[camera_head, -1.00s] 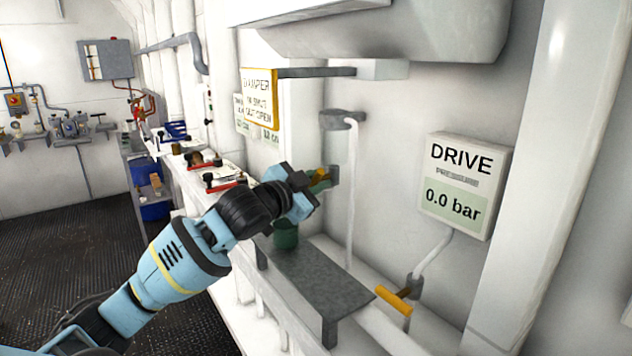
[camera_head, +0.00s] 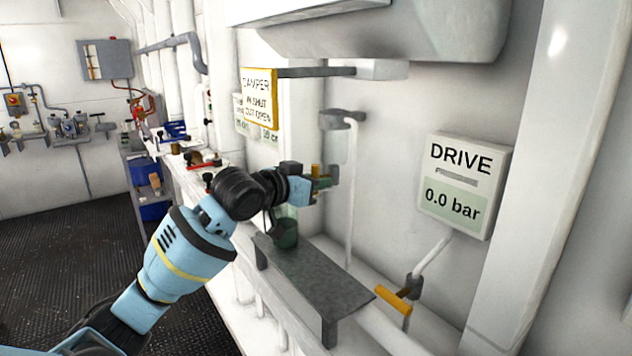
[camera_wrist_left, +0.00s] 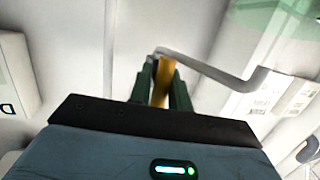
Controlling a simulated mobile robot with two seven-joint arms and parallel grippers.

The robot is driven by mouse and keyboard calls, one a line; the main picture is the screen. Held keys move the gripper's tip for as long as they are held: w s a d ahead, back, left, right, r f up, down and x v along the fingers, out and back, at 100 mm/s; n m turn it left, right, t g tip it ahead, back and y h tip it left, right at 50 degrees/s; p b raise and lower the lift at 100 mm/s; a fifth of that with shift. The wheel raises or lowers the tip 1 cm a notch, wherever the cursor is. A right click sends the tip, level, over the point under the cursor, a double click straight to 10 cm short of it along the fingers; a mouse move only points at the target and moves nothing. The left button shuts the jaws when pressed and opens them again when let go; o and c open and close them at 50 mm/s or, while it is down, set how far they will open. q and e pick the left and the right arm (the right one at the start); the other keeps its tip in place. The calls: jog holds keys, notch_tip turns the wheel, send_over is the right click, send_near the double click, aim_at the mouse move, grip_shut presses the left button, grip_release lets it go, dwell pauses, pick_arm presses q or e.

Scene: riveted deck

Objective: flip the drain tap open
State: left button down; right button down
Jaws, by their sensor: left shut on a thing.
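The drain tap is on the white wall above the shelf, and its yellow handle (camera_head: 316,171) shows at my left gripper (camera_head: 322,183). In the left wrist view, the dark green fingers of my left gripper (camera_wrist_left: 161,88) are shut on the yellow handle (camera_wrist_left: 161,80), which stands between them. The gripper and wrist hide most of the tap's body in the head view. A green translucent container (camera_head: 286,232) stands on the grey shelf below the wrist. My right gripper is not in view.
The grey metal shelf (camera_head: 318,284) is otherwise bare. A second yellow-handled valve (camera_head: 394,301) sits at its right, below the DRIVE gauge reading 0.0 bar (camera_head: 465,185). A vertical white pipe (camera_head: 351,205) rises right of the gripper. A framed sign (camera_head: 259,98) hangs above.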

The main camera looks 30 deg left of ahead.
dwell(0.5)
pick_arm(q)
jog(key=c, duration=1.3)
grip_release()
jog(key=shift+s, duration=0.15)
jog(key=shift+v, duration=3.8)
